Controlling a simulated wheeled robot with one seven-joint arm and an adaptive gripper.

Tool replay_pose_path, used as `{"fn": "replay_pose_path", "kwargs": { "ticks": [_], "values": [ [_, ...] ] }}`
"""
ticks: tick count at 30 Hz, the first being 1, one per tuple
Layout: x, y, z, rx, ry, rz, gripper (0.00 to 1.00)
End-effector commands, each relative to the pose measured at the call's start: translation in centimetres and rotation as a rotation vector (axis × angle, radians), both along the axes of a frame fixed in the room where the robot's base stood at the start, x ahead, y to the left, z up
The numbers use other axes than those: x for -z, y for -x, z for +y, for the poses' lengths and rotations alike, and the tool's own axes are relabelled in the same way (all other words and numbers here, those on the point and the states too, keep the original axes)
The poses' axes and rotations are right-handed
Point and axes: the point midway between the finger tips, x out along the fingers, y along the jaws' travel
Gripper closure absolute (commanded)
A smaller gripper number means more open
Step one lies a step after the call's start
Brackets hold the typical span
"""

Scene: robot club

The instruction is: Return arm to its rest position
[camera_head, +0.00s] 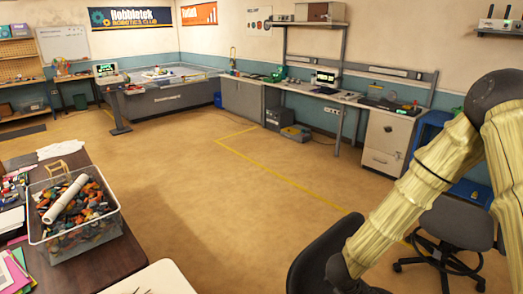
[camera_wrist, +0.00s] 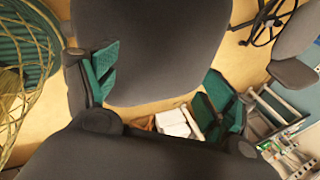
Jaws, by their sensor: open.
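My arm (camera_head: 420,180), in a pale yellow ribbed cover, hangs bent at the right of the head view. Its lower end runs down to a dark joint at the bottom edge, in front of a dark chair back. My gripper (camera_wrist: 158,88) shows in the wrist view with its two green-padded fingers spread well apart. Nothing is held between them. A large dark grey chair surface (camera_wrist: 165,45) lies behind the fingers; its distance from them is unclear. The gripper cannot be made out in the head view.
A dark chair back (camera_head: 318,250) and a grey office chair (camera_head: 455,222) stand close to my arm. A brown table (camera_head: 105,255) at left bears a clear bin (camera_head: 85,245) of colourful parts. A workbench (camera_head: 330,95) lines the back wall. The middle floor is clear.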

Motion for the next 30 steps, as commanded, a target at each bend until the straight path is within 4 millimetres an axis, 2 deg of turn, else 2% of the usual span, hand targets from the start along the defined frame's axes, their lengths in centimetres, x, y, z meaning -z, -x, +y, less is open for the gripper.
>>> {"fn": "replay_pose_path", "kwargs": {
  "ticks": [1,6,14,18,24,27,30],
  "values": [
    [2.0,1.1,-0.1,-0.120,0.021,0.036,0.17],
    [6.9,4.2,0.0,-0.566,0.070,0.159,0.17],
    [13.6,10.5,1.5,-1.257,0.098,0.352,0.17],
    [16.6,14.9,2.7,-1.630,0.082,0.443,0.17],
    [19.8,21.7,4.5,-2.141,0.030,0.525,0.17],
    [20.6,24.5,5.2,-2.338,0.001,0.537,0.17],
    [20.9,26.4,5.6,-2.471,-0.021,0.538,0.17]
  ]
}}
